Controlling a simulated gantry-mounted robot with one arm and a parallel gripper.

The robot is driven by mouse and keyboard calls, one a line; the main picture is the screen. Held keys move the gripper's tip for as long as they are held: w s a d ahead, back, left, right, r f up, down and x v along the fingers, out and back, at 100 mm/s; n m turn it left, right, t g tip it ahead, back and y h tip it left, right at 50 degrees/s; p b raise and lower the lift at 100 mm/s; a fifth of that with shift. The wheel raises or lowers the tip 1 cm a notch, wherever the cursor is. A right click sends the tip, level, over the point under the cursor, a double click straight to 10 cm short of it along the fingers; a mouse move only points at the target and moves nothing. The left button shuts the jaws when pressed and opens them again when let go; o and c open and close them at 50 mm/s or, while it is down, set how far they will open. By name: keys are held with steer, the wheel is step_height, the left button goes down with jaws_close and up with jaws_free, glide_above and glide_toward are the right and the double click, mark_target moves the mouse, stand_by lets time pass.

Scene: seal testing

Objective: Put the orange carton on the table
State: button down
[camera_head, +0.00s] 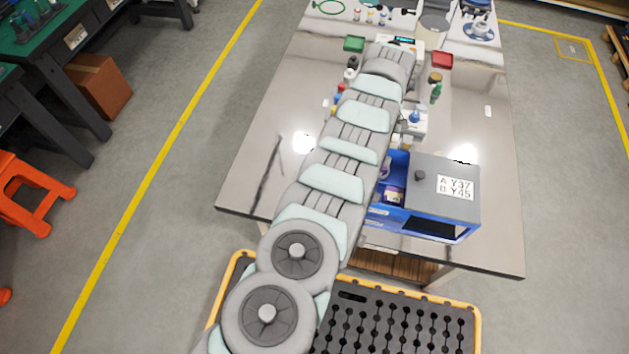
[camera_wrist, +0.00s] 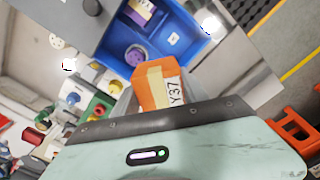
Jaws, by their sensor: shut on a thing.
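An orange carton (camera_wrist: 150,88) with a tan strip and a white label reading "Y37" sits between the fingers of my gripper (camera_wrist: 157,97) in the wrist view. My gripper is shut on it. The carton is tilted in that view, and its lower part is hidden behind my wrist housing. The grey table (camera_head: 262,165) fills the middle of the head view, and its bare top also shows in the wrist view (camera_wrist: 245,68). In the head view my arm reaches over the table and hides my gripper and the carton.
A blue bin unit (camera_head: 430,225) with a grey top labelled "Y37" and "Y45" stands at the table's near right; its blue tray (camera_wrist: 178,42) holds purple items. A green tray (camera_head: 354,44), a red tray (camera_head: 442,60) and small bottles stand farther back. The table's left side is clear.

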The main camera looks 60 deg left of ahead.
steer(key=shift+r, duration=0.15)
steer(key=shift+d, duration=0.1)
stand_by(0.4)
steer(key=shift+w+m, duration=0.15)
steer(key=shift+m, duration=0.15)
stand_by(0.4)
steer(key=shift+a+m, duration=0.35)
steer(key=shift+m, duration=0.05)
steer(key=shift+s, duration=0.3)
steer(key=shift+d+r, duration=0.1)
steer(key=shift+d, duration=0.05)
